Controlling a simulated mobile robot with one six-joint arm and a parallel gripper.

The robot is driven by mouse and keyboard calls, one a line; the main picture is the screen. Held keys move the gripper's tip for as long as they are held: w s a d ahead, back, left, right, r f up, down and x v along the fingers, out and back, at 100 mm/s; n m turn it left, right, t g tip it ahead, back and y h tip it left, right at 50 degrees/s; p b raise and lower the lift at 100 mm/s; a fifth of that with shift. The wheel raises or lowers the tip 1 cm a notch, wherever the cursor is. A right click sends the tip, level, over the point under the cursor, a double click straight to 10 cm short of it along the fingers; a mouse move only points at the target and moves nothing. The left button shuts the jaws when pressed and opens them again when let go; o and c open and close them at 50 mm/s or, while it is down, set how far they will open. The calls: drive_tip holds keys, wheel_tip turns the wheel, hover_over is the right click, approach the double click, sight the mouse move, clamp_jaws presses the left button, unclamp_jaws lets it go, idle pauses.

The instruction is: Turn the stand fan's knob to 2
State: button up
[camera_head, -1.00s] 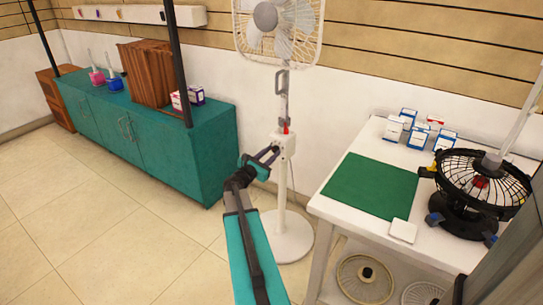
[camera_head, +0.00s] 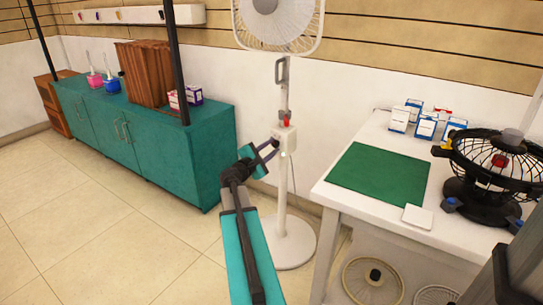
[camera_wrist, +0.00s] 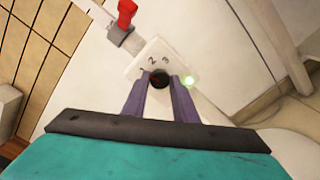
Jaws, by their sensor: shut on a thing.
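The white stand fan (camera_head: 283,95) stands between the teal cabinet and the white table. Its white control box (camera_wrist: 148,56) shows the numbers 2 and 3, with a further mark at the left beside a finger. The dark round knob (camera_wrist: 160,79) sits low on the box, between my fingertips. My gripper (camera_wrist: 160,84) is shut on the knob; it also shows at the box in the head view (camera_head: 274,146). The knob's pointer is hidden or too dark to read. A small green light (camera_wrist: 190,80) glows right of the knob.
A red clamp handle (camera_wrist: 126,13) is on the pole above the box. The teal cabinet (camera_head: 150,140) stands left. The white table (camera_head: 340,196) at right bears a green mat (camera_head: 380,174), small boxes and a black fan (camera_head: 484,170). Floor is clear at left.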

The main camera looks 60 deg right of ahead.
drive_tip(key=m+b, duration=0.2)
drive_tip(key=b, duration=0.1)
drive_tip(key=f+m+b, duration=0.1)
drive_tip(key=m+b, duration=0.2)
drive_tip(key=shift+a+m+b, duration=0.1)
drive_tip(key=shift+m+b, duration=0.2)
drive_tip(key=shift+b, duration=0.05)
drive_tip(key=shift+r+m+b, duration=0.25)
drive_tip(key=shift+m+b, duration=1.05)
drive_tip(key=shift+b, duration=0.1)
drive_tip(key=o, duration=1)
drive_tip(key=shift+r, duration=0.1)
drive_tip(key=shift+o, duration=0.2)
drive_tip(key=shift+a+r+p, duration=0.15)
drive_tip(key=shift+a+p, duration=0.2)
drive_tip(key=shift+a, duration=0.55)
drive_tip(key=a+p, duration=0.3)
drive_tip(key=a, duration=0.9)
